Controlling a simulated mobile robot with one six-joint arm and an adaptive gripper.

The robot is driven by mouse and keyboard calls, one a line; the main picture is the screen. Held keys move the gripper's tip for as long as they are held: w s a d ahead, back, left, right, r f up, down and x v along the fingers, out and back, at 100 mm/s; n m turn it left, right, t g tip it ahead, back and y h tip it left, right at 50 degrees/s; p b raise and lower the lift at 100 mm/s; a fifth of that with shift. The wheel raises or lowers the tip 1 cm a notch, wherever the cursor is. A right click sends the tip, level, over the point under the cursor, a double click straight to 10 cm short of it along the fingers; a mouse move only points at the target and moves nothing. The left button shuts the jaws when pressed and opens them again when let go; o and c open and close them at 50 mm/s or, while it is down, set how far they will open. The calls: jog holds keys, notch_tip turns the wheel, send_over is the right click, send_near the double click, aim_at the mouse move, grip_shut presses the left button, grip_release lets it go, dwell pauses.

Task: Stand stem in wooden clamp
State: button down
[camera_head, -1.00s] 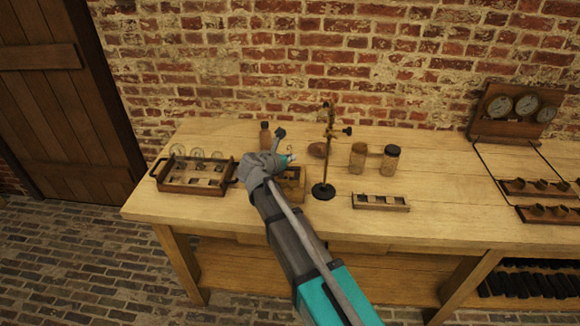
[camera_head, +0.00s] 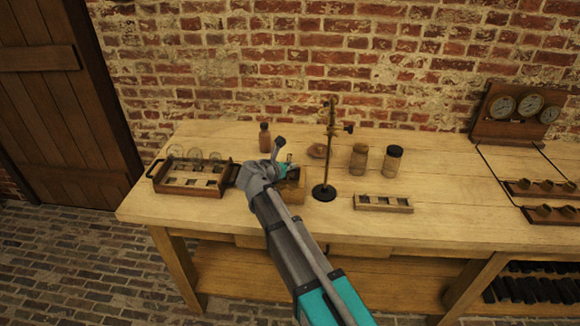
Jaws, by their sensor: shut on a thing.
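My gripper (camera_head: 286,168) is at the left-middle of the bench, seen from behind and above. It is shut on a small thin thing (camera_head: 289,158), likely the stem, of which only a sliver shows above the fingers. A wooden box-like piece (camera_head: 294,194) stands right under and beside the gripper, partly hidden by my arm; it may be the wooden clamp. I cannot tell whether the stem touches it. A low wooden rack with slots (camera_head: 384,203) lies further right.
A brass stand on a black round base (camera_head: 325,192) rises close to the gripper's right. Two jars (camera_head: 359,160) (camera_head: 392,161) and a brown bottle (camera_head: 265,138) stand behind. A handled tray with glass pieces (camera_head: 186,189) lies left. The bench front right of the rack is clear.

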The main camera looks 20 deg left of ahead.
jog(key=shift+f, duration=0.2)
jog(key=c, duration=0.8)
grip_release()
jog(key=shift+r, duration=0.2)
jog(key=shift+r, duration=0.1)
jog(key=p+v, duration=0.5)
jog(key=v, duration=0.7)
